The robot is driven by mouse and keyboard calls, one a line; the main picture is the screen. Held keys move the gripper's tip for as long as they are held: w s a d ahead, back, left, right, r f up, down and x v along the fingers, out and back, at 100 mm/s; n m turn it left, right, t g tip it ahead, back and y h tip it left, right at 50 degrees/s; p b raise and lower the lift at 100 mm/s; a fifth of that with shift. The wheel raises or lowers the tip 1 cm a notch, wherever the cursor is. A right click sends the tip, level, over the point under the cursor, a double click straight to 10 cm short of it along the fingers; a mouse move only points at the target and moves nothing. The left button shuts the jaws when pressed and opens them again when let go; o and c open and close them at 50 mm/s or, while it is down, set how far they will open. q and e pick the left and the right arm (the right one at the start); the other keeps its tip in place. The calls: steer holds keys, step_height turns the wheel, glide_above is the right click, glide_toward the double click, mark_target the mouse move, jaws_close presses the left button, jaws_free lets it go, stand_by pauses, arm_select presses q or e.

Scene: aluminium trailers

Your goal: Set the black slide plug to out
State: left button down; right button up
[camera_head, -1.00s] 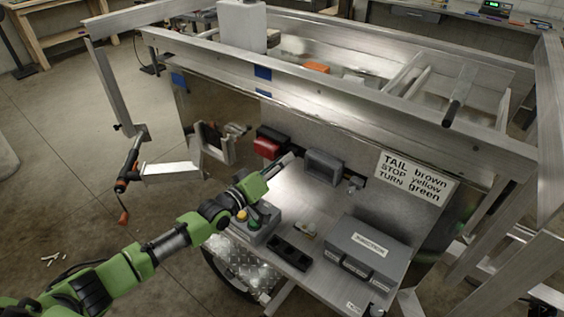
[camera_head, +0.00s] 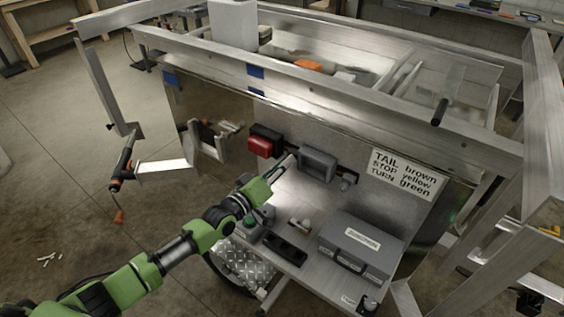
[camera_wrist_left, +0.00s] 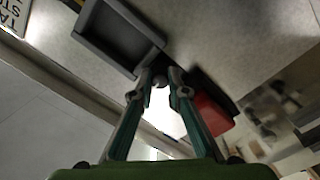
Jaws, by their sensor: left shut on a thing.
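My left gripper (camera_head: 290,163) reaches up to the side panel, between the red lamp (camera_head: 260,147) and the dark grey box (camera_head: 318,162). In the left wrist view its two fingers (camera_wrist_left: 160,82) converge at the lower corner of the grey box (camera_wrist_left: 118,38). They are shut on a small piece there, which I take for the black slide plug. The fingers hide most of it, so I cannot tell its position along its slide. The red lamp (camera_wrist_left: 212,112) shows right of the fingers in that view. My right gripper is not in view.
Below is a shelf with a green button box (camera_head: 252,224), a black switch block (camera_head: 284,249) and a grey labelled case (camera_head: 360,246). A wiring label (camera_head: 406,174) is on the panel at right. A metal rail (camera_head: 330,92) runs above.

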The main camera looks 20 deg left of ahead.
arm_select(q)
steer(key=c, duration=2.2)
jaws_free()
steer(key=shift+s+d, duration=0.1)
steer(key=shift+d, duration=0.2)
steer(key=v, duration=1.2)
